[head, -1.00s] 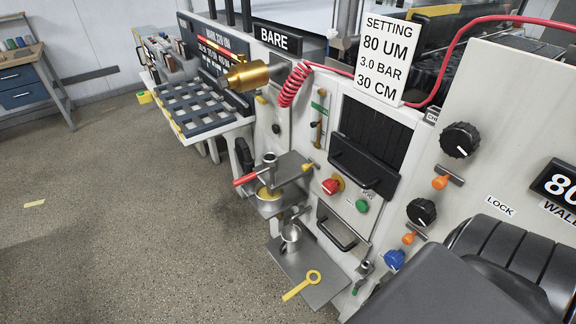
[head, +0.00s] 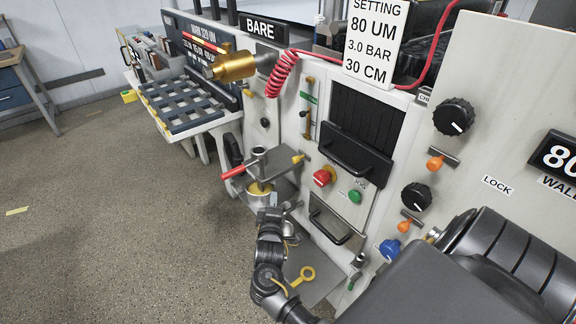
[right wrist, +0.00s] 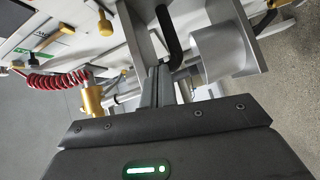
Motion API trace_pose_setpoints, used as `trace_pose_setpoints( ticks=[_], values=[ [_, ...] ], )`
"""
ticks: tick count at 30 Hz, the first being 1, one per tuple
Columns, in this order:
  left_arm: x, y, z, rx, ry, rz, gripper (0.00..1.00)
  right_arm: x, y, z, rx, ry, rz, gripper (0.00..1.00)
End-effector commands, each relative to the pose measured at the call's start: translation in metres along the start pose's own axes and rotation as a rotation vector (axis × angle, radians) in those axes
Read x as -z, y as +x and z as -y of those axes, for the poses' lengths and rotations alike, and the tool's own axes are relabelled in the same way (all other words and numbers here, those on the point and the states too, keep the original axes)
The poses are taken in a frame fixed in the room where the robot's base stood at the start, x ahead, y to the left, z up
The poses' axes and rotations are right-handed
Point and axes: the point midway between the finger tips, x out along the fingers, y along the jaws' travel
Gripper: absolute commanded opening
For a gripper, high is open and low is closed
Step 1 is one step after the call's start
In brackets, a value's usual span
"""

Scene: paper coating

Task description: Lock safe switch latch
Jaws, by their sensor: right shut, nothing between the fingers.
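I cannot tell for certain which part is the safe switch latch. A LOCK label (head: 497,186) is on the pale panel at the right of the head view. Left of it are an upper orange lever (head: 435,163) and a lower orange lever (head: 404,226), each by a small metal plate. My right gripper (head: 269,214) is away from them, low in front of the machine near the press. In the right wrist view its fingers (right wrist: 158,72) are shut and empty, near a black handle (right wrist: 170,38) and a grey metal cylinder (right wrist: 222,52). My left gripper is out of view.
A red knob (head: 323,177), green button (head: 355,196) and blue knob (head: 389,248) project from the machine. The red-handled press (head: 232,172) and a yellow ring-ended tool (head: 305,274) are close to my right arm.

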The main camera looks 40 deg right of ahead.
Motion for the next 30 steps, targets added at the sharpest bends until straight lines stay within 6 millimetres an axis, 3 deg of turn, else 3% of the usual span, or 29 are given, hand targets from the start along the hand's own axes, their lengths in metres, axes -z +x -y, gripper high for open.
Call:
trace_pose_setpoints(
  ticks=[1,3,6,19,30],
  values=[
    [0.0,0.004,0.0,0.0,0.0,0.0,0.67,-0.003,0.003,-0.023,-0.047,-0.011,0.039,0.0],
    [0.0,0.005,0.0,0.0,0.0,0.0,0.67,-0.009,0.005,-0.047,-0.088,-0.039,0.089,0.0],
    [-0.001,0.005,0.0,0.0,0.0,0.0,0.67,-0.015,0.005,-0.064,-0.115,-0.06,0.127,0.0],
    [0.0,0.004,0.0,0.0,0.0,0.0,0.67,-0.017,0.01,-0.069,-0.12,-0.068,0.135,0.0],
    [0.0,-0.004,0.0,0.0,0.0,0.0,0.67,-0.024,0.067,-0.077,-0.121,-0.069,0.134,0.0]
  ],
)
